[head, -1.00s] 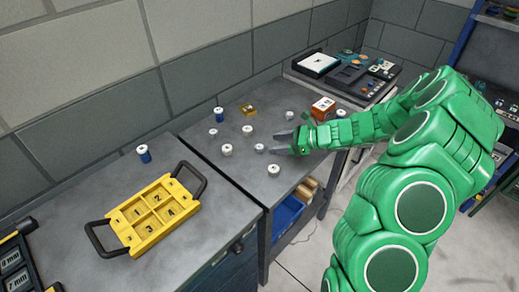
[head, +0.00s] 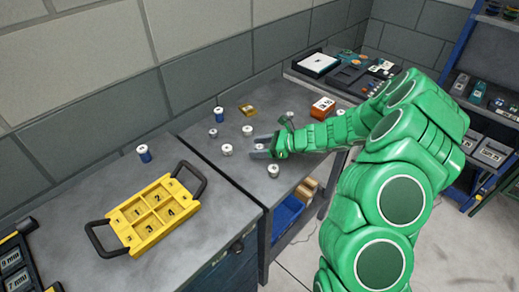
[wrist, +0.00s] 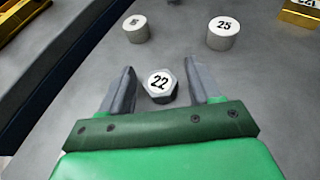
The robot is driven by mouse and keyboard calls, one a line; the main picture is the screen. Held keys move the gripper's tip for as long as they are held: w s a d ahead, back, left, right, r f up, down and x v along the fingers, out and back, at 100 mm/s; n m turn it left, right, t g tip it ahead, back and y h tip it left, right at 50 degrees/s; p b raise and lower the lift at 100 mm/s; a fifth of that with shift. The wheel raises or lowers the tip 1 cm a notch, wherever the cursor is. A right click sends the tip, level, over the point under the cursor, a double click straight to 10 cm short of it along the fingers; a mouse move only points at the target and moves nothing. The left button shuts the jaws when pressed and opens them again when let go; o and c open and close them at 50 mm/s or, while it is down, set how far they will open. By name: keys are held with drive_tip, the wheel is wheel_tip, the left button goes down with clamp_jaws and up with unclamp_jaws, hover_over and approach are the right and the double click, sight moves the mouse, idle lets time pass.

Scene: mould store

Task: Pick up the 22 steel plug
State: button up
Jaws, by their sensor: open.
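The 22 steel plug (wrist: 161,86) is a small grey hexagonal piece with a black "22" on its pale top. It stands upright on the grey bench, between the two fingers of my gripper (wrist: 160,68) in the wrist view. The fingers are open, with a gap visible on each side of the plug. In the head view my gripper (head: 262,146) is low at the bench, and the plug (head: 259,147) shows small and partly hidden between the fingers.
A white plug marked 25 (wrist: 222,34) and another white plug (wrist: 136,29) stand beyond the fingers. One more white plug (head: 273,171) is near the front edge. A yellow numbered tray (head: 154,213) is on the left bench. An orange block (head: 322,107) stands behind my arm.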

drive_tip(key=c, duration=1.1)
drive_tip(key=shift+r, duration=0.1)
